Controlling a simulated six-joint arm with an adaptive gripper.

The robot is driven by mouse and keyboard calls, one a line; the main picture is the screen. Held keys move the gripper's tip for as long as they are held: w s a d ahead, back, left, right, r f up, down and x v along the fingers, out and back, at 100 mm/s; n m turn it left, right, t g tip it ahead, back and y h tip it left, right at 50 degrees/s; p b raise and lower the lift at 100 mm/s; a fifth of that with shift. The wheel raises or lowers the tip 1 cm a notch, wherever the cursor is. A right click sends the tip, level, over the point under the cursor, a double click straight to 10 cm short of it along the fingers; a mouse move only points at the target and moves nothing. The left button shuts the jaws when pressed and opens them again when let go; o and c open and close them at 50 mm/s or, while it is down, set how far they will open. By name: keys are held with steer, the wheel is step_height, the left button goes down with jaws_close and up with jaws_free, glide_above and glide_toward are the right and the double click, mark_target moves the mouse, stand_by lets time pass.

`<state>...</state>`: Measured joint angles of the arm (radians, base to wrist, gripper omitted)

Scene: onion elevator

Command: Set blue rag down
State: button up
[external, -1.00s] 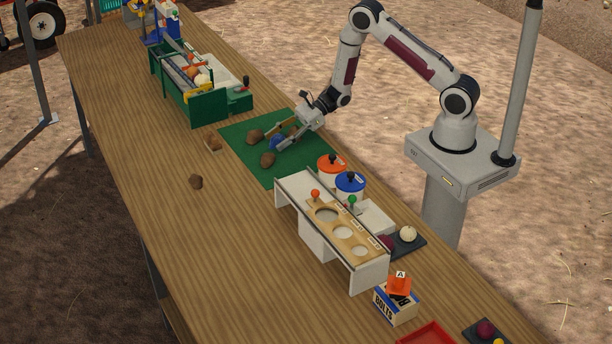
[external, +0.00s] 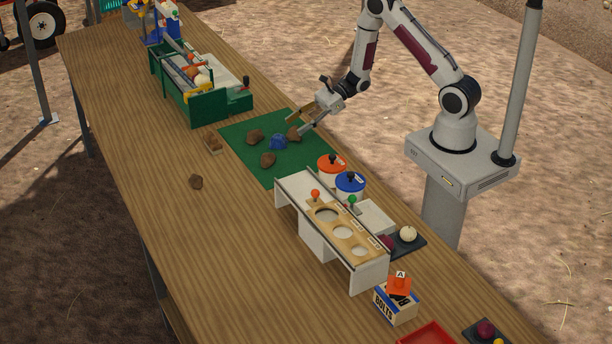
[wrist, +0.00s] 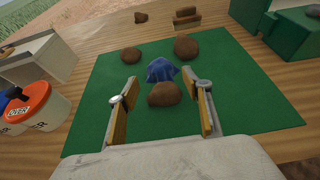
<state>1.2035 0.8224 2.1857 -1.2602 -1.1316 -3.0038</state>
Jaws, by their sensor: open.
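The blue rag (external: 279,142) lies crumpled on the green mat (external: 296,173), among several brown clods. In the wrist view the rag (wrist: 162,70) sits just beyond a brown clod (wrist: 165,94) and seems to touch it or lie very close. My gripper (external: 302,118) is open and empty, raised above the mat's right side, apart from the rag. In the wrist view its two fingers (wrist: 163,106) are spread wide, with the near clod showing between them.
Other clods (external: 255,136) lie on the mat. A green machine (external: 208,106) stands behind left. An orange-lidded pot (external: 332,165), a blue-lidded pot (external: 350,184) and a white stand with holes (external: 322,248) stand in front. The table's left side is mostly clear.

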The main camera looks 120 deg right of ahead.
steer(key=shift+v, duration=1.6)
